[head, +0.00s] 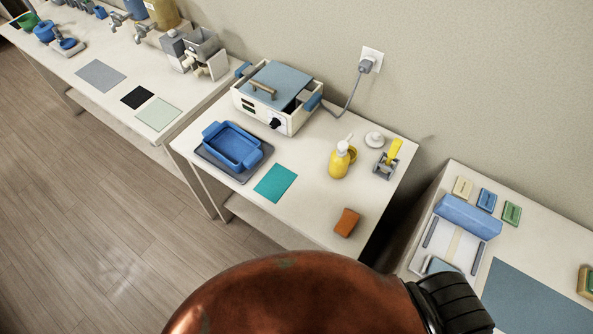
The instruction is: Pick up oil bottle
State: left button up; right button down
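The oil bottle appears to be the yellow bottle with a white pump top (340,161). It stands upright on the right part of the middle table (312,193), with a small yellow round item partly hidden behind it. Nothing is touching the bottle from my side. Neither my left nor my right gripper is in view.
On the same table are a wax warmer (283,84) plugged into the wall, a blue tray (232,146), a teal mat (275,183), an orange block (346,222), a white disc (375,140) and a grey holder (384,166) with a yellow-handled item. A large copper-coloured rounded shape fills the bottom.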

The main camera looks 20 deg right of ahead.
aim_at(339, 164)
jog(key=z, duration=2.3)
jog(key=k, duration=0.7)
jog(key=u, duration=0.95)
jog(key=i, duration=0.5)
